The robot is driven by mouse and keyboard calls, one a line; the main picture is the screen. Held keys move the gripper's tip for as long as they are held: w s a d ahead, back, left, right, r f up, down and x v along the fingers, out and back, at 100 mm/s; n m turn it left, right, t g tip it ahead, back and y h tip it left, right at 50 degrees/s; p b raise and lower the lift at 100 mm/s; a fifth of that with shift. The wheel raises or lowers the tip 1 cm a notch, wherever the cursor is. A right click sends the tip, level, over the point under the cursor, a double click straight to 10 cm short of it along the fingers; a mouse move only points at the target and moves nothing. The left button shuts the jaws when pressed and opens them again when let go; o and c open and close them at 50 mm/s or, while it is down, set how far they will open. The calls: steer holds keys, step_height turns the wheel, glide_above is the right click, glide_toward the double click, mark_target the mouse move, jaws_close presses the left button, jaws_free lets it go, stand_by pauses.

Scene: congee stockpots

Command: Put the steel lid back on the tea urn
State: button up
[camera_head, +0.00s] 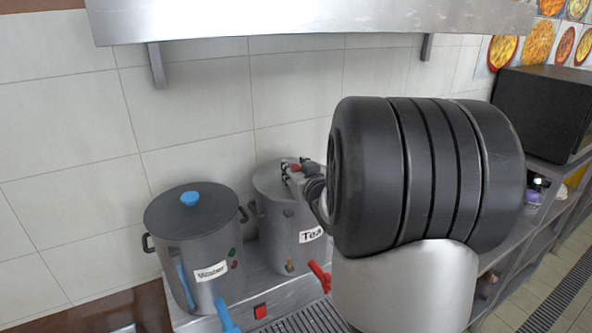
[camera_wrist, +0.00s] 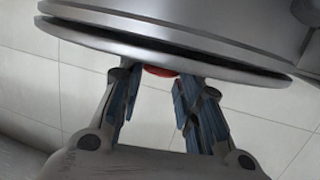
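The tea urn (camera_head: 288,228) is a steel pot with a "Tea" label, standing right of the water urn. My gripper (camera_head: 292,170) is at the top of it, partly hidden by my arm. In the wrist view the steel lid (camera_wrist: 225,62) is a wide disc with a small red knob (camera_wrist: 160,71). My fingers (camera_wrist: 158,88) close in on both sides of the knob and appear to hold it. A dark gap shows between the lid and the urn body (camera_wrist: 215,18); whether the lid touches the rim is hidden.
The water urn (camera_head: 205,250) has a dark lid with a blue knob (camera_head: 190,198) and stands close on the left. A steel hood (camera_head: 300,20) hangs above. The tiled wall is behind. A red tap (camera_head: 319,276) sticks out from the tea urn's front. A black oven (camera_head: 540,110) stands at right.

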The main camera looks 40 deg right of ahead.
steer(key=o, duration=0.5)
steer(key=shift+o, duration=0.3)
steer(key=o, duration=0.4)
steer(key=shift+r, duration=0.1)
steer(key=shift+r+p, duration=2.25)
steer(key=shift+r, duration=0.7)
